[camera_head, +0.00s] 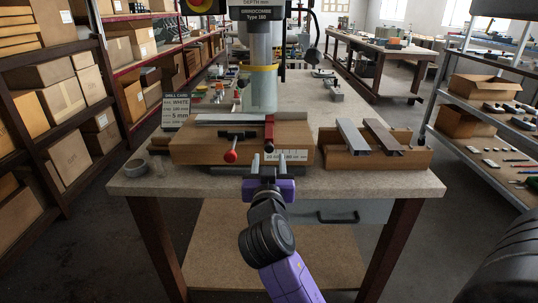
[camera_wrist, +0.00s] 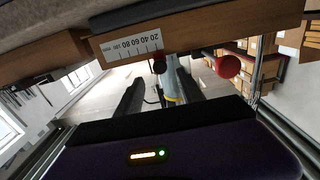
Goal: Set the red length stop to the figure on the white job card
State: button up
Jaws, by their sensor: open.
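The red length stop (camera_head: 269,133) sits across the wooden drilling jig (camera_head: 195,152), with a dark knob at its near end. A white scale (camera_head: 289,156) is on the jig's front face; in the wrist view it (camera_wrist: 130,44) reads 20, 40, 60, 80 and a blurred last mark. A dark red knob (camera_wrist: 159,64) shows beside it there. My gripper (camera_head: 269,161) is open and empty, its fingers pointing at the jig front near the stop's knob; no contact is clear.
A red-ball clamp lever (camera_head: 231,156) juts out left of my gripper. A pale profile (camera_head: 235,118) lies on the jig below the drill column (camera_head: 262,85).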

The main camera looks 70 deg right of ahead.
aim_at(269, 149)
jog(key=x, duration=0.7)
jog(key=shift+w+d+p, duration=0.15)
jog(key=shift+d+p, duration=0.1)
jog(key=shift+p, duration=0.15)
grip_shut()
dwell(1.1)
